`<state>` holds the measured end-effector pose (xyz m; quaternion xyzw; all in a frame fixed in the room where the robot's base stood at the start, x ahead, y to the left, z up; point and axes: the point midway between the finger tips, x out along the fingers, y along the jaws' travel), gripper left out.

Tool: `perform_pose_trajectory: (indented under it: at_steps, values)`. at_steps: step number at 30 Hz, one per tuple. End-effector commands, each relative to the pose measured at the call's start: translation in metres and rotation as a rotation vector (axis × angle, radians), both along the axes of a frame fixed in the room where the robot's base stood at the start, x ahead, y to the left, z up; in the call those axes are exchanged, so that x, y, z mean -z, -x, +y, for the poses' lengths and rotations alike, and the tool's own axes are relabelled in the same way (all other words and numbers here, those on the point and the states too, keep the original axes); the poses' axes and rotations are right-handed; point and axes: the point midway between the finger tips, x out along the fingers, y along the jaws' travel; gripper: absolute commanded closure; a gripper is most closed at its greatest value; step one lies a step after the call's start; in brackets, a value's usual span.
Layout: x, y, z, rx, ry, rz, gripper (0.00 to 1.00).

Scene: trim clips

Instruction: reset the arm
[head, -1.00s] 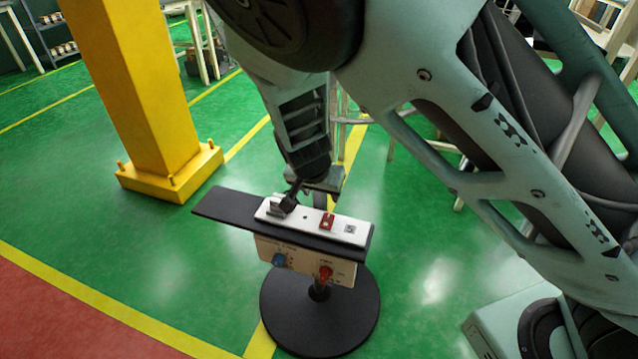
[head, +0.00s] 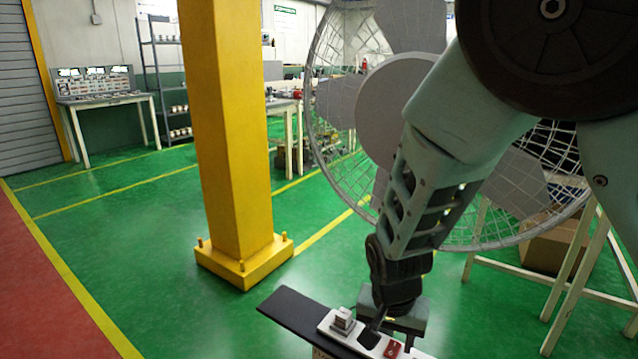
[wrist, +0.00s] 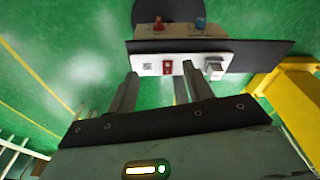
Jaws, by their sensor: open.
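My gripper (head: 374,332) hangs over the front stand, low in the head view. In the wrist view my gripper (wrist: 160,72) has its two fingers spread apart with nothing between them. Ahead of the fingers is a white strip (wrist: 185,66) on a black plate (wrist: 262,50). The strip carries a grey metal block (wrist: 214,68), a red part (wrist: 167,67) and a small square mark. In the head view the metal block (head: 342,320) sits left of my fingers. Whether a finger touches the strip is unclear.
A panel below the plate has a red knob (wrist: 158,24) and a blue knob (wrist: 201,23). A yellow pillar (head: 228,130) stands left of my arm. A large caged fan (head: 385,105) stands behind my arm. Green floor (head: 150,240) is clear at left.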

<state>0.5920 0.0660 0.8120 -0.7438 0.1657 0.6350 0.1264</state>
Motion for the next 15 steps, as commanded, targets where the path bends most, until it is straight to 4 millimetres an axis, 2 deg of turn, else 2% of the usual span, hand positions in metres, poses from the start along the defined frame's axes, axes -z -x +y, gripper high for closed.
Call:
perform_pose_trajectory:
  at_steps: [1,6,9,12,15]
  values:
    - [-0.030,0.020,0.007,-0.069,-0.051,0.047,0.49]
    - [-0.103,0.089,0.023,-0.400,-0.152,0.148,0.49]
    - [-0.146,0.127,0.023,-0.611,-0.170,0.161,0.49]
    - [-0.177,0.158,0.016,-0.800,-0.149,0.156,0.49]
    - [-0.197,0.181,0.007,-0.945,-0.108,0.148,0.49]
